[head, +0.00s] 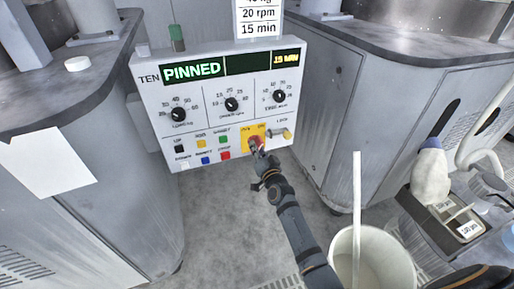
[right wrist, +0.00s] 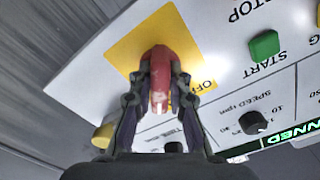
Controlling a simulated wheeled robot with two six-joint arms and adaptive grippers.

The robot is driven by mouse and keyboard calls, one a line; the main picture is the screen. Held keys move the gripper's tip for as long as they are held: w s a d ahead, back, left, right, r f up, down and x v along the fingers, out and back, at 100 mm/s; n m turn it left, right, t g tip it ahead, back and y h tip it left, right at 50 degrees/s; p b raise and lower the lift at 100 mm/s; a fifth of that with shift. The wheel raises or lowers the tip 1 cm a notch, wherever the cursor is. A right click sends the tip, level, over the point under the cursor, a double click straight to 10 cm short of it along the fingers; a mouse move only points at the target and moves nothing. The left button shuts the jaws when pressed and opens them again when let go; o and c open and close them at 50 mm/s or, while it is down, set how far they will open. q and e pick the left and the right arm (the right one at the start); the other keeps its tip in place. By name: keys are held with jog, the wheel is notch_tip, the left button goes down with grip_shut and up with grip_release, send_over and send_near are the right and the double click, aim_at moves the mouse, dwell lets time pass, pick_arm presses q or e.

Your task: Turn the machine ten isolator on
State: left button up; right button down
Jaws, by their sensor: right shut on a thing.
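The control panel labelled TEN (head: 152,110) stands between two grey machine cabinets in the head view, its display reading PINNED. The isolator is a red handle on a yellow plate (head: 247,131) at the panel's lower right. My right gripper (head: 257,147) is at this handle. In the right wrist view its two fingers (right wrist: 160,95) are shut on the red handle (right wrist: 160,70), one on each side. The yellow plate (right wrist: 128,47) behind it shows the word OFF beside the handle. Other lettering on the plate is hidden by the handle and fingers. My left gripper is not in view.
Black dials (head: 232,104) and several coloured buttons sit left of the isolator. A yellowish knob (head: 288,134) is just right of it. A white bucket (head: 375,262) with an upright stick stands at lower right. Cabinets (head: 330,110) flank the panel.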

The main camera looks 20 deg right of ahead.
jog(key=shift+m, duration=1)
jog(key=c, duration=1.3)
grip_release()
jog(key=shift+s, duration=0.1)
jog(key=s, duration=1.1)
jog(key=shift+s+d, duration=0.2)
jog(key=shift+s, duration=0.2)
